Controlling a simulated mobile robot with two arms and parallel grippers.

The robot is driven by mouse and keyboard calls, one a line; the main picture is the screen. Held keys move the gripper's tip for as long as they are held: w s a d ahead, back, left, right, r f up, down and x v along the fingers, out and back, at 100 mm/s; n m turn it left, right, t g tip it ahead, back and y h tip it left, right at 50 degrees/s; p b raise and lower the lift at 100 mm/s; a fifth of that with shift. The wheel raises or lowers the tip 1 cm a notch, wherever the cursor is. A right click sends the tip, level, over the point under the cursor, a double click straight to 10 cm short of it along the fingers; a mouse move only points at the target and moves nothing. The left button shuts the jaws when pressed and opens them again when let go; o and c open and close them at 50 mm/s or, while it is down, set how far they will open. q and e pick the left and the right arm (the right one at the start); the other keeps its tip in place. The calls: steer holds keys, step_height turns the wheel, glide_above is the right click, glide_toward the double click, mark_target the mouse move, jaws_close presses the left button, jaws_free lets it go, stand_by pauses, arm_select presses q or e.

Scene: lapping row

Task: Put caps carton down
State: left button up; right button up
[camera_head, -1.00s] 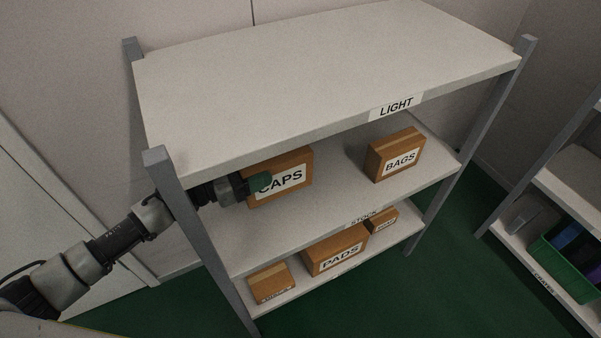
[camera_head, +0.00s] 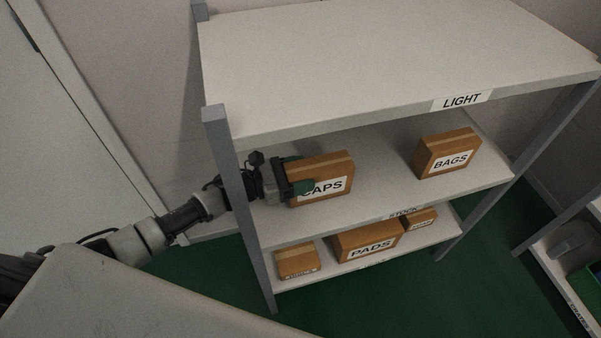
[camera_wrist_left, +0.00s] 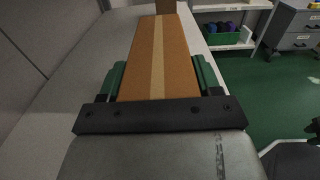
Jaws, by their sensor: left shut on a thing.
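The caps carton (camera_head: 330,183) is a brown box with tape on top and a white CAPS label. It is at the left end of the middle shelf (camera_head: 385,188), close to the shelf surface; I cannot tell whether it touches. My left gripper (camera_head: 302,176) reaches in past the left shelf post and is shut on the carton, one green finger over the left part of the label. In the left wrist view the carton (camera_wrist_left: 160,62) lies between both green fingers of the left gripper (camera_wrist_left: 160,80).
A BAGS carton (camera_head: 447,154) stands to the right on the same shelf, with free room between. The top shelf, marked LIGHT (camera_head: 462,101), is empty. Below are a PADS carton (camera_head: 366,243) and two smaller boxes. The grey left post (camera_head: 238,190) is close to my arm.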

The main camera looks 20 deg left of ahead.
arm_select(q)
steer(key=shift+f, duration=0.1)
steer(key=o, duration=1.1)
steer(key=shift+r, duration=0.25)
steer(key=b+v, duration=0.1)
steer(key=v, duration=1)
steer(key=shift+f, duration=0.2)
steer(key=shift+s+a, duration=0.3)
steer(key=shift+a, duration=0.1)
